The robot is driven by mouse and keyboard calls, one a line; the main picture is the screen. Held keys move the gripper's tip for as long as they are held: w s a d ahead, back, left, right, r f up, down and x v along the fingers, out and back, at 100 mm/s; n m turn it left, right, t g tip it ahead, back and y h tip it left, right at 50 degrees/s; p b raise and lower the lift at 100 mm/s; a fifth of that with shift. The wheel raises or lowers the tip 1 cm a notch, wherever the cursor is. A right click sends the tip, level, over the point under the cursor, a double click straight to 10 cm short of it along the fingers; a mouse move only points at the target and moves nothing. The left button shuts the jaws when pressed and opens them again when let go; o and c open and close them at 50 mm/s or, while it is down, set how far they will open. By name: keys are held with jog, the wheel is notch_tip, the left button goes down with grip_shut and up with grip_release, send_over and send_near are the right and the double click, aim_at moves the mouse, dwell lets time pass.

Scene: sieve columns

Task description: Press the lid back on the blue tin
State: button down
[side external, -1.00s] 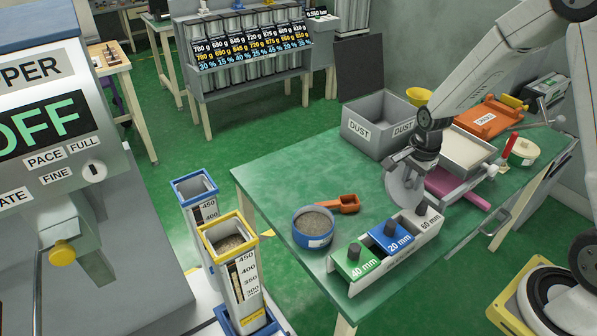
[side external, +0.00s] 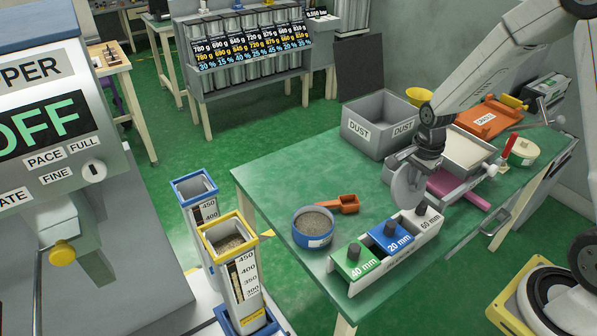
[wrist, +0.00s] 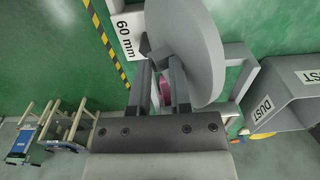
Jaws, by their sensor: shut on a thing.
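The blue tin (side external: 312,230) stands open on the green table, with grey-brown grains inside. A round grey disc, which looks like its lid (side external: 405,191), is held in my gripper (side external: 422,168) to the right of the tin. The lid hangs steeply tilted, close over the far end of the block rack. In the wrist view the lid (wrist: 190,45) stands by the fingertips of my gripper (wrist: 160,68), which is shut on it. The exact grip point is partly hidden. The tin does not show in the wrist view.
The rack (side external: 350,291) holds a green 40 mm block (side external: 354,264), a blue 20 mm block (side external: 391,240) and a 60 mm piece. An orange scoop (side external: 340,203) lies behind the tin. A DUST box (side external: 380,126) stands at the back. Two tall columns stand left of the table.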

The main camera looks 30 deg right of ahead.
jog(key=shift+s+a+r+g, duration=0.1)
jog(key=shift+s+r+g, duration=0.15)
jog(key=shift+r, duration=0.5)
jog(key=shift+s+a+r+g, duration=0.15)
jog(key=shift+r+g, duration=0.1)
jog(key=shift+r, duration=0.45)
jog(key=w+a+n+t+h, duration=0.1)
jog(key=w+a+n+h, duration=0.3)
jog(key=w+a+n, duration=0.5)
jog(key=w+a+n+t+h, duration=0.1)
jog(key=w+a+n+h, duration=0.25)
jog(key=a+n, duration=0.8)
jog(key=shift+m+h, duration=0.35)
jog(key=shift+w+a+f, duration=0.1)
jog(key=shift+w+f, duration=0.05)
jog(key=shift+f, duration=0.7)
jog(key=shift+w+a+f, duration=0.1)
jog(key=shift+w+f, duration=0.1)
jog(key=shift+f, duration=0.7)
jog(key=shift+w+a+f, duration=0.1)
jog(key=shift+w+f, duration=0.05)
jog(key=shift+f, duration=0.7)
jog(key=shift+f, duration=0.15)
jog(key=shift+f, duration=3.05)
